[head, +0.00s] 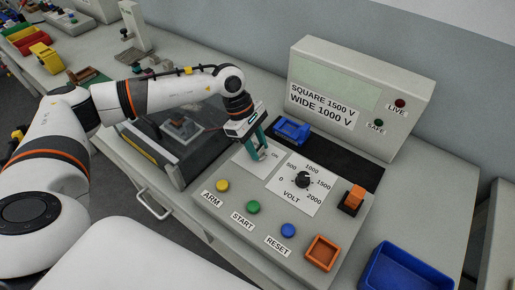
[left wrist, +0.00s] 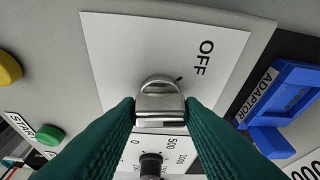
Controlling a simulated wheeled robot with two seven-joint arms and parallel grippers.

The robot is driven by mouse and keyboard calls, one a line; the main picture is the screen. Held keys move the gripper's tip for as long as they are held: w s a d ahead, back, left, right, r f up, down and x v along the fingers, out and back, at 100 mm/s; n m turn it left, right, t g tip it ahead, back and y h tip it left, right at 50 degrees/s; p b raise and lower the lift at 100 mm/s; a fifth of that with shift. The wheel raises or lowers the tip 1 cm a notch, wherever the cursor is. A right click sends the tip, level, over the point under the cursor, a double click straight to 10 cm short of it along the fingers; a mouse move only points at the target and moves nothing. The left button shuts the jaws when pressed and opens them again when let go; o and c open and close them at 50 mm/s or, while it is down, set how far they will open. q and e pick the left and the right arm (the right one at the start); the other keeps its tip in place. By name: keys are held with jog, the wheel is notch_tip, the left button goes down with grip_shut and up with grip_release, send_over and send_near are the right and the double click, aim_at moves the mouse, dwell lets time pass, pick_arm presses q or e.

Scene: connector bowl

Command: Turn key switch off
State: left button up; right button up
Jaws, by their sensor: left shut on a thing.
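The key switch (left wrist: 160,88) is a silver metal key on a white plate of the grey control panel. In the left wrist view it sits in the middle of the picture, with the OFF label (left wrist: 204,58) above right of it. A small dark mark shows beside it. My right gripper is not in view.
On the panel are a VOLT dial (head: 302,180), yellow ARM (head: 222,186), green START (head: 253,207) and blue RESET (head: 288,230) buttons, and an orange switch (head: 354,197). A blue adaptor (head: 291,130) lies behind on a black strip. A display box (head: 365,85) stands at the back.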

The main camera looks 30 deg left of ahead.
pick_arm(q)
jog(key=n+t+b, duration=0.1)
jog(key=n+b, duration=0.2)
jog(key=n, duration=0.1)
jog(key=shift+f+t, duration=0.15)
jog(key=shift+t, duration=0.25)
jog(key=shift+s+n+t+y+b, duration=0.15)
jog(key=shift+n+t+b, duration=0.15)
jog(key=shift+n+b, duration=0.45)
jog(key=shift+n+t+y+b, duration=0.15)
jog(key=shift+n+t+b, duration=0.25)
jog(key=shift+n, duration=0.65)
jog(key=shift+r, duration=0.2)
jog(key=o, duration=1)
jog(key=b+v, duration=0.1)
jog(key=v, duration=1.1)
jog(key=shift+d+r+b, duration=0.1)
jog(key=shift+d+b, duration=0.05)
jog(key=shift+b, duration=0.15)
jog(key=shift+r, duration=0.1)
